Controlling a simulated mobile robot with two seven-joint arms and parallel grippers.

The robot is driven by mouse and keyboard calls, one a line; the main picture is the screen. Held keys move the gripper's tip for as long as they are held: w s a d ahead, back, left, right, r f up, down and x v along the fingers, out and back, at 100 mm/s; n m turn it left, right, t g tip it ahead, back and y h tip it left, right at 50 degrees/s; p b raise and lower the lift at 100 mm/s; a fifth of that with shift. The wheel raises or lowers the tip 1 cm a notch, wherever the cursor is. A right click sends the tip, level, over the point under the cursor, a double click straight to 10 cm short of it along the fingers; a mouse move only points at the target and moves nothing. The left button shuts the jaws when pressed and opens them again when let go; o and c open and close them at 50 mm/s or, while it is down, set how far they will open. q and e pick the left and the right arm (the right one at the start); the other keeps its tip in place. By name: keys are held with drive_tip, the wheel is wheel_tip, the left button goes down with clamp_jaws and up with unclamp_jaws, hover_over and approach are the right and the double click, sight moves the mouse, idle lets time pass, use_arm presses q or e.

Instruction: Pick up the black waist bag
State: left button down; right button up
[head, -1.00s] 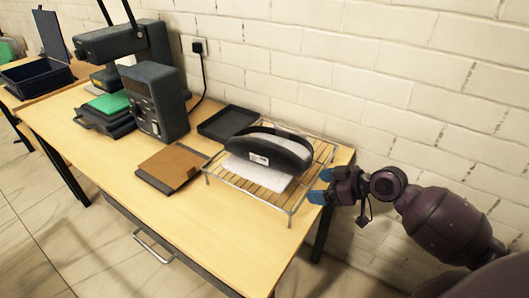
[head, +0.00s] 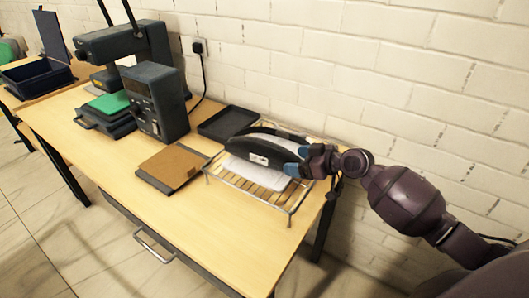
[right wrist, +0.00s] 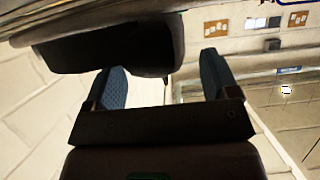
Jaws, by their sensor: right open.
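The black waist bag (head: 262,148) stands on its long edge on a wire rack (head: 243,190), with a white sheet (head: 258,174) beneath it. A small white label shows on its front. My right gripper (head: 297,160) is open at the bag's right end, its blue fingertips close to it. I cannot tell from the head view whether they touch. In the right wrist view the dark bag (right wrist: 110,48) lies ahead of the open fingers (right wrist: 165,85), mostly toward the left one. My left gripper is out of view.
A flat black tray (head: 228,121) lies behind the rack. A brown board (head: 173,166) lies to the rack's left. A dark boxy device (head: 155,103) and a press machine (head: 125,45) stand further left. The brick wall runs close behind the table.

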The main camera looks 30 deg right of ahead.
sight(271, 143)
drive_tip(key=shift+x, duration=1.55)
drive_tip(key=c, duration=0.9)
drive_tip(key=shift+c, duration=0.9)
drive_tip(key=shift+r, duration=0.15)
